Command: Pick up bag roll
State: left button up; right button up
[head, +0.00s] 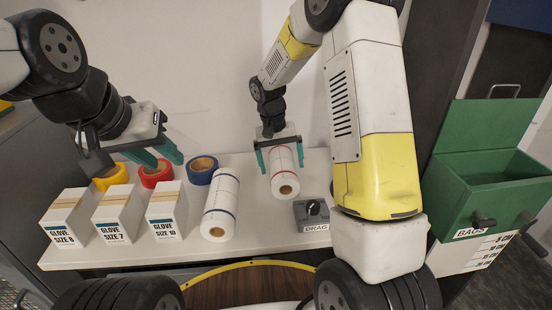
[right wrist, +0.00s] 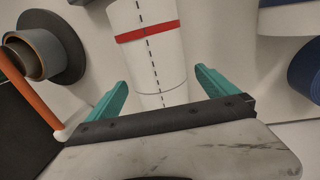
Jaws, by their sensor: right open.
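A white roll with a red band and a dashed line (head: 284,172) lies on the white shelf, its brown core facing me. My right gripper (head: 280,147) is open, with one teal finger on each side of this roll's far end. In the right wrist view the roll (right wrist: 150,45) lies between the lines of the open fingers (right wrist: 160,90); I cannot tell whether they touch it. A second white roll, with a blue band (head: 221,205), lies to the left. My left gripper (head: 167,160) is open and empty above the tape rolls and glove boxes.
Three glove boxes (head: 118,214) stand at the shelf's left. Yellow, red and blue tape rolls (head: 202,170) lie behind them. A grey block with a knob, labelled DRAG (head: 312,213), sits right of the red-banded roll. A green BAGS bin (head: 470,205) stands at far right.

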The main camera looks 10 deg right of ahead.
jog(key=shift+d+f, duration=0.1)
jog(key=shift+f, duration=0.2)
jog(key=c, duration=1.6)
jog(key=shift+c, duration=1.1)
jog(key=shift+r, duration=0.15)
